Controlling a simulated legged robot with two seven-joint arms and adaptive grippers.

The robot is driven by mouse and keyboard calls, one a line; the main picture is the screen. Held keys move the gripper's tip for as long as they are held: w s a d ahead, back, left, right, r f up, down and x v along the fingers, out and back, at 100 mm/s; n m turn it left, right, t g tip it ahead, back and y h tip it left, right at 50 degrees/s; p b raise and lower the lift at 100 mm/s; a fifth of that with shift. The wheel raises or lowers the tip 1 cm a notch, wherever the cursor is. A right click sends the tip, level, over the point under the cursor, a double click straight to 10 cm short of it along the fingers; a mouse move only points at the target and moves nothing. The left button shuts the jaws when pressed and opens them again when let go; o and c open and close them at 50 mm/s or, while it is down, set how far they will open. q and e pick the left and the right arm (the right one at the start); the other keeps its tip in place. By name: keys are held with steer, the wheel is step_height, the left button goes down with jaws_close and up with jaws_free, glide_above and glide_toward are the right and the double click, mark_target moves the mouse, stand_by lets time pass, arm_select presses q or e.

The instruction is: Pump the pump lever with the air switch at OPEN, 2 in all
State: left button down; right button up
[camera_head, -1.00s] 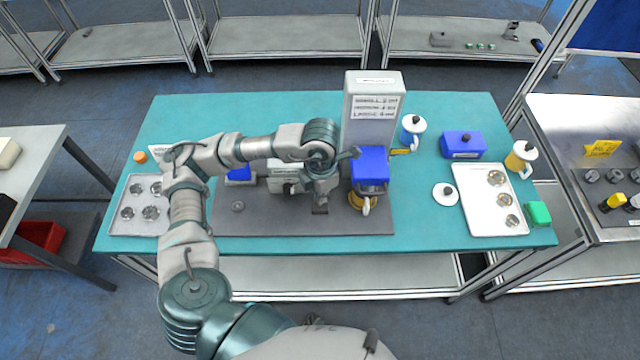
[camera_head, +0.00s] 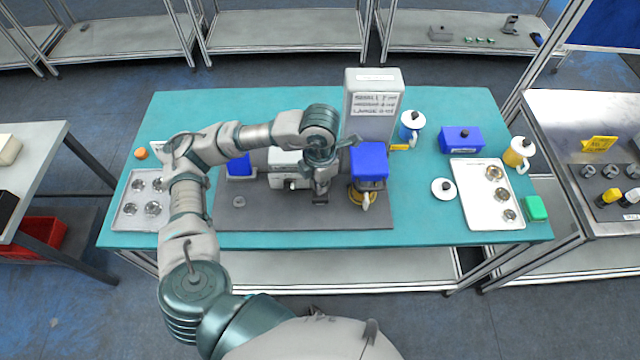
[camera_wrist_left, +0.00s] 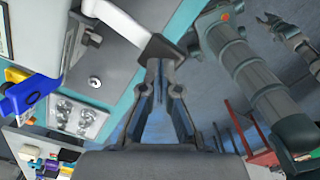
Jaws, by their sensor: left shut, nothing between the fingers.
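The pump lever is a pale bar ending in a dark block (camera_wrist_left: 160,47) in the left wrist view. Its base seems to be the pale machine (camera_head: 287,165) on the grey mat, mostly hidden by my arm. My left gripper (camera_wrist_left: 162,62) is shut and empty, with its fingertips at or just beside the dark block; contact is unclear. In the head view my left gripper (camera_head: 320,192) points down over the mat, right of the machine. I cannot make out the air switch or its setting. My right gripper is not in view.
A blue-topped unit (camera_head: 369,160) stands close right of my gripper, with a tall grey box (camera_head: 372,105) behind. A silver tray (camera_head: 128,212) is left, a white tray (camera_head: 475,215) right. The front of the mat (camera_head: 270,215) is mostly clear.

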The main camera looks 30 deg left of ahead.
mark_target(320, 197)
arm_select(q)
steer(key=shift+f+b, duration=2.05)
steer(key=shift+f, duration=0.5)
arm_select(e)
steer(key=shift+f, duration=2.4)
arm_select(q)
steer(key=shift+f, duration=0.1)
steer(key=shift+f+b, duration=1.15)
steer(key=shift+f, duration=0.1)
steer(key=shift+r, duration=0.1)
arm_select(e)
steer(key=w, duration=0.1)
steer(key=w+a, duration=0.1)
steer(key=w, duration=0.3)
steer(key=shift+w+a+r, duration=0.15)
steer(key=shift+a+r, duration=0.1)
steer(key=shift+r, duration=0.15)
arm_select(q)
step_height(320, 197, up, 8)
steer(key=p, duration=0.5)
steer(key=shift+r+p, duration=0.25)
steer(key=shift+p, duration=0.05)
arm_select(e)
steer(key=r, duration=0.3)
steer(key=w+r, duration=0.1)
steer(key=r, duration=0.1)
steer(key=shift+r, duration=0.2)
arm_select(q)
steer(key=shift+f, duration=0.1)
